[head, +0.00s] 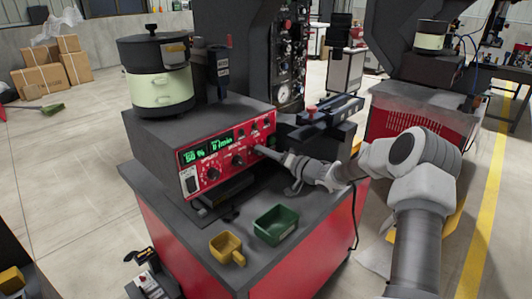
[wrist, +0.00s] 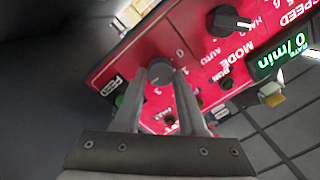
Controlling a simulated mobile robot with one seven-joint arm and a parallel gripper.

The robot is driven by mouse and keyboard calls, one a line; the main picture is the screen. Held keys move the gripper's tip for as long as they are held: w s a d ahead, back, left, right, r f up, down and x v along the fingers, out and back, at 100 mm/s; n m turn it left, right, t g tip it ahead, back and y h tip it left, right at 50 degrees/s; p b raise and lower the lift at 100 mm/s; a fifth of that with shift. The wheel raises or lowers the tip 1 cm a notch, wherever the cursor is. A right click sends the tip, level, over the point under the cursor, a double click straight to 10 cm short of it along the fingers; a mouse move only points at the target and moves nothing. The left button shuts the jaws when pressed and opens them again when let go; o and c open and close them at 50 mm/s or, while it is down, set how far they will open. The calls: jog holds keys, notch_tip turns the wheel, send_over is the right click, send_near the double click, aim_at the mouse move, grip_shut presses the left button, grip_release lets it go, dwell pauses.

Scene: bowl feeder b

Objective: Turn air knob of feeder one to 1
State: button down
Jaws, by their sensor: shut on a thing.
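The red control panel (head: 228,150) of the near feeder faces me. My gripper (head: 260,149) reaches its right part from the right. In the wrist view, my gripper (wrist: 160,78) is shut on a grey round knob (wrist: 160,72), taken as the air knob; its name is not readable. A white 0 and other small scale marks show on the red face around it. The fingers cover part of the scale, so I cannot tell where the knob points.
The feeder bowl (head: 158,75) stands on the machine. A green tray (head: 276,224) and a yellow scoop (head: 228,247) lie on the bench before the panel. Green displays (head: 208,148) are lit. A second feeder (head: 430,60) stands at the back right.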

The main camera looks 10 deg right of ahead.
jog(key=shift+n, duration=0.4)
jog(key=shift+s+a+f+n+t+h+b, duration=0.15)
jog(key=shift+n+h+b, duration=0.2)
jog(key=shift+n+b, duration=3.45)
jog(key=shift+a+r+n+t+h+b, duration=0.1)
jog(key=shift+n+h+b, duration=0.3)
jog(key=shift+n+b, duration=3.45)
jog(key=shift+s+a+f+n+t+h+b, duration=0.15)
jog(key=shift+n+h+b, duration=0.2)
jog(key=shift+n+b, duration=3.45)
jog(key=shift+r+n+p, duration=0.15)
jog(key=shift+n+p, duration=0.65)
jog(key=shift+n, duration=0.15)
jog(key=shift+c, duration=2.4)
grip_release()
